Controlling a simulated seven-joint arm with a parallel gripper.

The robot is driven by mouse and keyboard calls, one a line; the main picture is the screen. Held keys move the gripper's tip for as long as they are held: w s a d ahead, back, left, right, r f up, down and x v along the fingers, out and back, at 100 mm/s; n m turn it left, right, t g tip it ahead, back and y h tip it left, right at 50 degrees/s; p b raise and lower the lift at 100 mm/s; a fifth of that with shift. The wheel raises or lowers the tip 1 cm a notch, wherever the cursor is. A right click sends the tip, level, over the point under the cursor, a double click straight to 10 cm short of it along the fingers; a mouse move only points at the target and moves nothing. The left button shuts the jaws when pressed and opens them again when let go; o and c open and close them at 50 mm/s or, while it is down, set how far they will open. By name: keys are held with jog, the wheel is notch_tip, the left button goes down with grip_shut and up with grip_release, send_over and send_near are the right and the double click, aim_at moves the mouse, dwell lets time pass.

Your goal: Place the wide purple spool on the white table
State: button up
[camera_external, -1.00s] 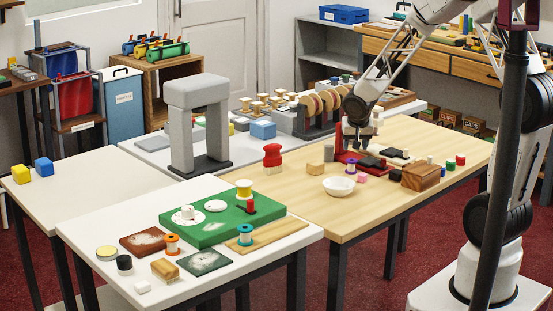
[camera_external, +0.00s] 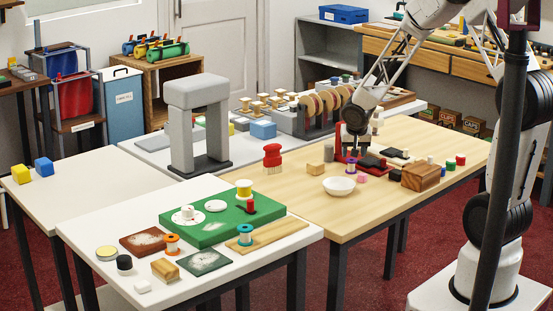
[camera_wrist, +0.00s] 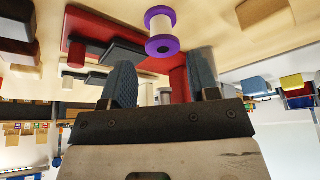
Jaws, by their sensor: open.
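The purple spool (camera_external: 351,165), with purple ends and a pale core, stands on the wooden table (camera_external: 310,210) beside the red-and-black stand (camera_external: 372,163). In the wrist view the spool (camera_wrist: 161,32) shows whole, beyond my fingertips and between their lines. My gripper (camera_external: 354,148) is just above the spool in the external view. In the wrist view my gripper (camera_wrist: 161,65) has its fingers wide apart with nothing between them. A white table (camera_external: 95,225) stands at the front left; another white-topped table (camera_external: 75,192) is behind it.
A white bowl (camera_external: 339,186), a pink cylinder (camera_external: 362,179), a wooden block (camera_external: 420,177) and a red-topped brush (camera_external: 272,155) stand around the spool. The front white table holds a green board (camera_external: 205,232), spools and small blocks. Its left corner is bare.

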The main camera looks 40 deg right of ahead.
aim_at(351, 160)
jog(key=shift+f, duration=0.1)
jog(key=shift+x, duration=2.5)
jog(key=shift+w+a, duration=0.1)
jog(key=shift+a, duration=0.05)
jog(key=c, duration=0.8)
jog(key=shift+o, duration=0.2)
